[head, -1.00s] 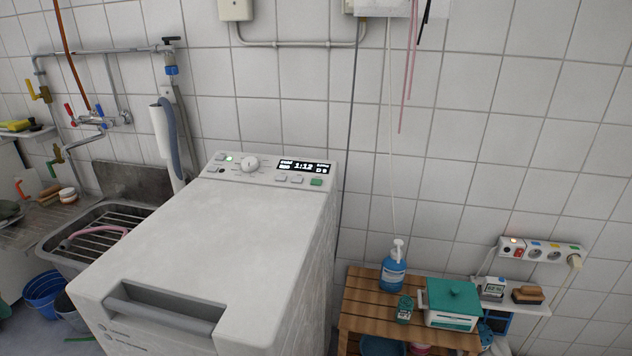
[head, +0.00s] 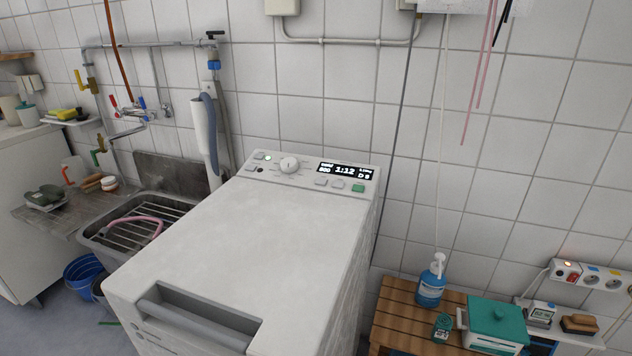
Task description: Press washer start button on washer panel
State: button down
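The white top-loading washer (head: 230,235) stands in the middle of the head view against the tiled wall. Its panel (head: 308,174) runs along the back of the top. The panel has a round white dial (head: 290,165), a lit green light, a dark display (head: 345,171) that reads 1:12, and several small buttons. A green button (head: 358,188) sits at the panel's right end, below the display; its label is too small to read. My gripper is not in view.
A wooden slatted table (head: 405,310) at right holds a blue pump bottle (head: 432,282) and a green-lidded box (head: 495,322). The washer top is clear.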

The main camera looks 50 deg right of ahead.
aim_at(357, 188)
jog(key=k+l+u, duration=0.3)
jog(key=u, duration=0.2)
jog(key=k+l+u, duration=0.3)
jog(key=u, duration=0.15)
jog(key=k+l+u, duration=0.1)
jog(key=k, duration=0.55)
jog(key=k+l+u, duration=0.1)
jog(key=k+l, duration=0.2)
jog(key=k, duration=0.35)
jog(key=k+l+u, duration=0.15)
jog(key=k, duration=0.5)
